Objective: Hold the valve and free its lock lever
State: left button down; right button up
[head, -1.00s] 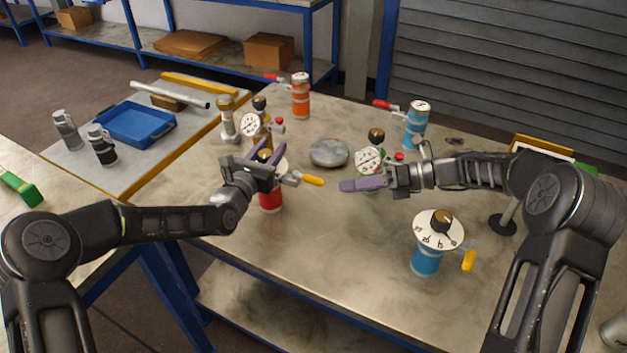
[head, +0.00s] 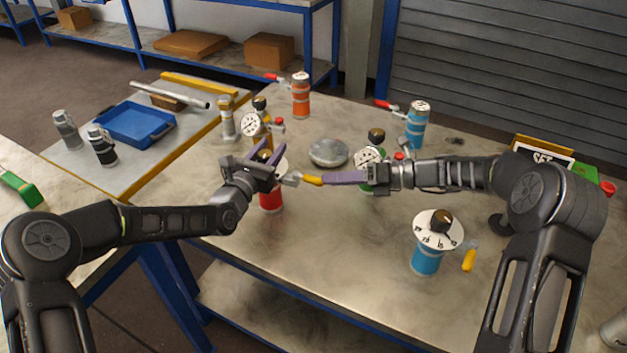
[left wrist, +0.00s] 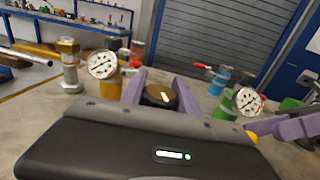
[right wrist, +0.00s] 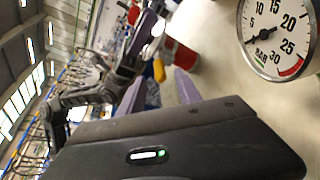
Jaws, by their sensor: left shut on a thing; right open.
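The valve has a red body (head: 270,198) and stands upright on the table, left of centre. Its dark knob with a tan top shows in the left wrist view (left wrist: 160,95). My left gripper (head: 268,155) is shut on this valve at the knob, one purple finger on each side. The yellow lock lever (head: 312,180) sticks out to the right from the valve on a metal stem. My right gripper (head: 328,178) is open, its purple fingers at the lever's outer end. In the right wrist view the lever (right wrist: 159,70) appears between the fingers; contact cannot be told.
A green-bodied gauge unit (head: 367,158) stands close behind my right gripper. Another gauge (head: 250,124) is behind my left gripper. A blue valve with a numbered dial (head: 427,258) stands front right. A round grey disc (head: 328,152) lies mid-table. The front middle is clear.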

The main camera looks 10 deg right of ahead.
aim_at(314, 181)
jog(key=x, duration=0.6)
jog(key=shift+w, duration=0.1)
jog(key=shift+c, duration=0.4)
grip_shut()
dwell(0.8)
